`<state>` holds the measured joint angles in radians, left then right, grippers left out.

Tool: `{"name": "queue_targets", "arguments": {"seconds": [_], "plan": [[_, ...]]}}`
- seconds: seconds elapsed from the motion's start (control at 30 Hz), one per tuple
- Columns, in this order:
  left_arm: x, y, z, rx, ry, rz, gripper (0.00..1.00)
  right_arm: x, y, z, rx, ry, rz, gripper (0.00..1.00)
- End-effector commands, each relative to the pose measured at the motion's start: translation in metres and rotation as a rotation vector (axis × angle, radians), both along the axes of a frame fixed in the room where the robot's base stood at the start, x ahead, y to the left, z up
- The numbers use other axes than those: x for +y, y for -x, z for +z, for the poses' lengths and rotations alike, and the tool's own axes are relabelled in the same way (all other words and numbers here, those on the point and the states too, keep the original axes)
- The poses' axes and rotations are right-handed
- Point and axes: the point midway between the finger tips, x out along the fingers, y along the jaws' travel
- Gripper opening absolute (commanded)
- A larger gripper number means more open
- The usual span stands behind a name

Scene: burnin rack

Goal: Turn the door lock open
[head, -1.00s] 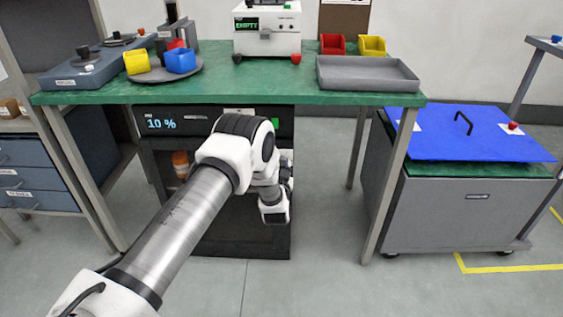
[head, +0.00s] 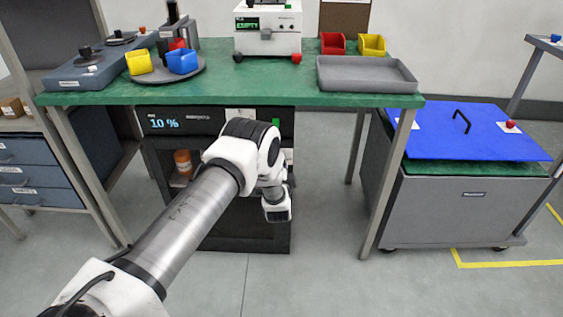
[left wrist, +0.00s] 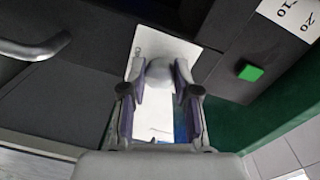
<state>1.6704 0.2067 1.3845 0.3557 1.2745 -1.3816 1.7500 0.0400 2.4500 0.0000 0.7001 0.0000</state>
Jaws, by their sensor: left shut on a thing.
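My left gripper (left wrist: 160,76) shows in the left wrist view with its two fingers on either side of a pale grey knob (left wrist: 158,70), shut on it. The knob, which looks like the door lock, sits on a white plate (left wrist: 165,42) on a dark front. Its exact turn angle is hard to tell. In the head view the dark cabinet (head: 245,240) stands under the bench, and my left arm covers much of its front. The left gripper's fingers are hidden there. My right gripper is in neither view.
A curved grey handle (left wrist: 35,48) lies left of the lock in the left wrist view, a green button (left wrist: 250,72) right of it. The cabinet display (head: 165,123) reads 10 %. The green bench (head: 230,90) overhangs the cabinet. An orange-brown container (head: 183,162) stands inside at left.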

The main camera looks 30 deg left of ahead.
Motion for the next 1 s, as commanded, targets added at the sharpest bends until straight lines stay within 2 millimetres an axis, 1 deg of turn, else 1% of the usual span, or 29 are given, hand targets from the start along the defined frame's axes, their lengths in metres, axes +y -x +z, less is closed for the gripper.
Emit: {"name": "queue_targets", "arguments": {"seconds": [0.3, 0.83, 0.87, 0.9, 0.93, 1.0], "plan": [[-0.0007, 0.0001, -0.0001, 0.074, -0.118, -0.002, 0.0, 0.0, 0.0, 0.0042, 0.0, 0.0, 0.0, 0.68], [-0.0007, 0.0001, -0.0005, 0.089, -0.142, -0.002, 0.0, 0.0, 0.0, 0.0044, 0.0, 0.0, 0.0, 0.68], [-0.0007, 0.0001, -0.0005, 0.089, -0.142, -0.002, 0.34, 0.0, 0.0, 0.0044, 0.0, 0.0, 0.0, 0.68], [-0.0007, 0.0001, -0.0005, 0.089, -0.142, -0.002, 0.48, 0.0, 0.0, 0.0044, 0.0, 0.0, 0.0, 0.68], [-0.0007, 0.0001, -0.0005, 0.089, -0.142, -0.002, 0.56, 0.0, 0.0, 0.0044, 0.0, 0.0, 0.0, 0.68], [-0.0005, 0.0, -0.0004, 0.088, -0.141, -0.002, 0.56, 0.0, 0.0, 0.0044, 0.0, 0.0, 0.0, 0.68]]}}
